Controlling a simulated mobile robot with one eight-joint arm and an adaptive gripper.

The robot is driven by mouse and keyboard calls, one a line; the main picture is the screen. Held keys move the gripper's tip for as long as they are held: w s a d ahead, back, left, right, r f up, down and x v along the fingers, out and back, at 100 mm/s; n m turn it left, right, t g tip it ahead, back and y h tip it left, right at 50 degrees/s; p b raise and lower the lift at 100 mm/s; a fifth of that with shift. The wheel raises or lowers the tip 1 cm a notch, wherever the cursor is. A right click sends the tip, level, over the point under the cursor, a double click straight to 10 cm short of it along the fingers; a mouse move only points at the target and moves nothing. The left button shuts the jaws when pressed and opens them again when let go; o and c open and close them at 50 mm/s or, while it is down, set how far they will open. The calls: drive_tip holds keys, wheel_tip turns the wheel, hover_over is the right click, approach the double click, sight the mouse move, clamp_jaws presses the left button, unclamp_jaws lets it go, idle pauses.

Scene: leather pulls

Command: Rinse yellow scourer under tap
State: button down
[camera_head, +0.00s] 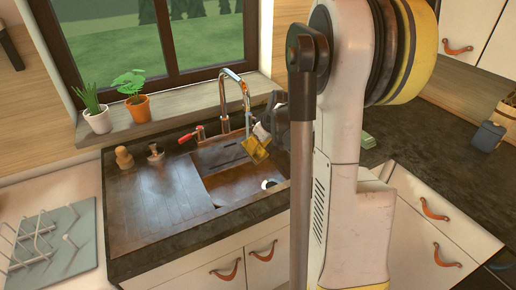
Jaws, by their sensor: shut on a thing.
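My gripper (265,131) is over the right part of the sink, partly hidden behind my own arm. It is shut on the yellow scourer (254,149), which is tilted and held above the basin. The tap (237,82) is a tall curved metal spout at the back of the sink. A thin pale stream seems to come down from the spout, just beside the scourer; I cannot tell whether it touches it. A red tap lever (188,137) sits left of the spout. The sink basin (225,186) is brown metal with a drainboard on its left.
Two potted plants (138,107) stand on the window sill behind the sink. Two small brown stoppers or bottles (124,157) stand on the sink's back left. A dish rack (45,245) lies at the lower left. My arm hides the counter's middle.

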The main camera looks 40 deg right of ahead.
drive_tip(key=shift+d, duration=0.1)
drive_tip(key=shift+d, duration=0.4)
drive_tip(key=shift+s+a, duration=0.1)
drive_tip(key=shift+a, duration=0.45)
drive_tip(key=s, duration=0.7)
drive_tip(key=shift+s+a, duration=0.2)
drive_tip(key=shift+a, duration=0.1)
